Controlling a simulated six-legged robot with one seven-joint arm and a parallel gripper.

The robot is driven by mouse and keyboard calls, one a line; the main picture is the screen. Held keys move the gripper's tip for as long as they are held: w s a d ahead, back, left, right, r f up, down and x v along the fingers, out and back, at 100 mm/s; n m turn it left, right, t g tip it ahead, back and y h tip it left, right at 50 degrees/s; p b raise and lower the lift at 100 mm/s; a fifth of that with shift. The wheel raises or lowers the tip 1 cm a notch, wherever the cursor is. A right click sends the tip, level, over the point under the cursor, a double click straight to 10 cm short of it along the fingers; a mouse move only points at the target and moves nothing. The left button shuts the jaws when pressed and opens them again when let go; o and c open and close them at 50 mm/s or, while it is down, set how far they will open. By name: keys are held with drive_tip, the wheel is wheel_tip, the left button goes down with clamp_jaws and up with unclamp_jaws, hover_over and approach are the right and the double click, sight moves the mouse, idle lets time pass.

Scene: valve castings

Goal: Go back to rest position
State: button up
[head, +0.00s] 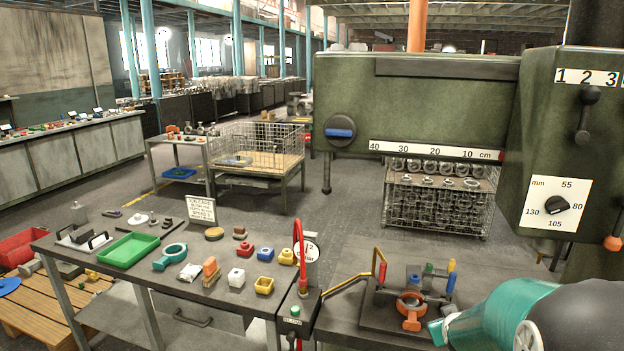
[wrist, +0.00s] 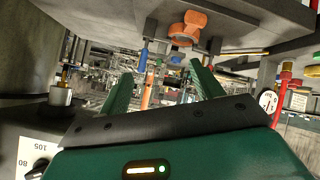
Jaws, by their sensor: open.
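My gripper (wrist: 163,85) shows in the wrist view with its two green fingers spread apart and nothing between them. The wrist view is upside down. An orange valve casting (wrist: 187,27) sits beyond the fingers, near the top of that view. In the head view the orange casting (head: 411,311) sits in a dark fixture (head: 375,318) on the drill machine's table. My teal and grey arm is at the lower right of the head view, close to the fixture's right side. My fingers cannot be made out in the head view.
A bench (head: 135,275) at left holds a green tray (head: 129,250), a teal ring casting and several coloured blocks. A red hooked pipe (head: 300,255) and a gauge (head: 309,250) stand between bench and fixture. The green drill machine (head: 430,105) overhangs from the right.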

drive_tip(key=s+a+r+m+g+y, duration=0.1)
drive_tip(key=s+a+r+g+y, duration=0.1)
drive_tip(key=s+a+r, duration=0.95)
drive_tip(key=s+a, duration=0.1)
drive_tip(key=s, duration=0.3)
drive_tip(key=s+a+r+g+y, duration=0.1)
drive_tip(key=s+a, duration=0.1)
drive_tip(key=s, duration=0.4)
drive_tip(key=s+a+r+g, duration=0.1)
drive_tip(key=s+a, duration=0.1)
drive_tip(key=s, duration=0.4)
drive_tip(key=shift+a+m, duration=0.4)
